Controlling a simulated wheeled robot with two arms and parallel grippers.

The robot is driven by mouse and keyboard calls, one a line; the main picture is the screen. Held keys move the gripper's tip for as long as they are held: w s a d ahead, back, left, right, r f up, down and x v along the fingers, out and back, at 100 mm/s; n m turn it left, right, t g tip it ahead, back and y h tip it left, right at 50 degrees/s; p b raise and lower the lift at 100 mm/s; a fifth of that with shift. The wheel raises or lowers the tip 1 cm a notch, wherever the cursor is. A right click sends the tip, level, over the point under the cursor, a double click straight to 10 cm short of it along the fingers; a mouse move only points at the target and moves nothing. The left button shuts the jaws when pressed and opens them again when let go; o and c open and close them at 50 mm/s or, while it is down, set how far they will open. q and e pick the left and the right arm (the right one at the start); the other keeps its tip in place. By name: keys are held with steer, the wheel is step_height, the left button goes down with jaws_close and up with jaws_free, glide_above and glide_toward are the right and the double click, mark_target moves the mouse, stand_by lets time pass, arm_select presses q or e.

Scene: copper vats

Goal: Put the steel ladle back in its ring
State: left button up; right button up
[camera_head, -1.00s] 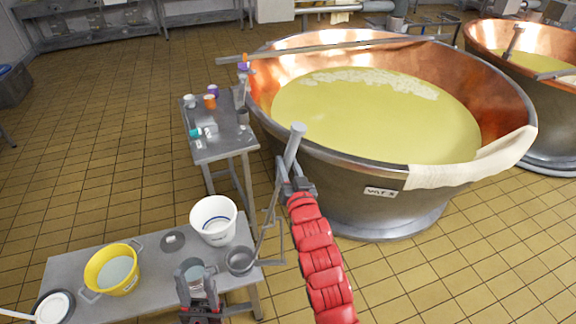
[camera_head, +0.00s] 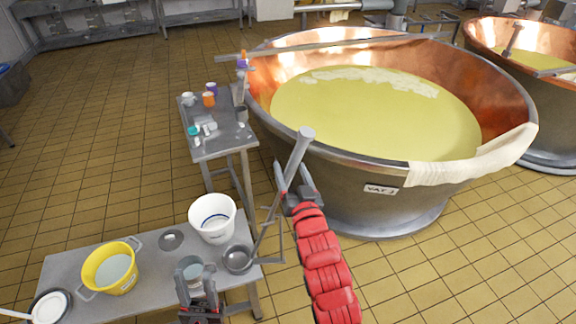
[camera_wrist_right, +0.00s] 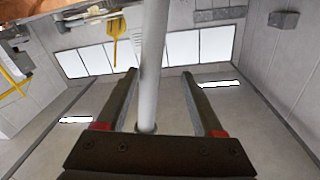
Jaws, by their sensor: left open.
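The steel ladle has its bowl (camera_head: 238,258) at the right end of the near table. Its long handle (camera_head: 298,155) leans up and to the right. My right gripper (camera_head: 294,181) is at the upper handle. In the right wrist view the handle (camera_wrist_right: 153,65) passes between two spread fingers, with gaps on both sides. My left gripper (camera_head: 200,286) is open beside a grey cup-like vessel (camera_head: 190,268), low in the head view. A thin metal bracket (camera_head: 281,238) stands by the ladle at the table's end. I cannot make out the ring clearly.
The near table (camera_head: 150,292) holds a white bucket (camera_head: 212,218), a yellow colander-like tub (camera_head: 110,268) and a small dark disc (camera_head: 171,240). A big copper vat (camera_head: 400,180) stands close on the right. A small table (camera_head: 225,140) with several cups is behind. Open tiled floor lies left.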

steer(key=p+v, duration=0.5)
steer(key=v, duration=0.8)
steer(key=shift+p, duration=0.35)
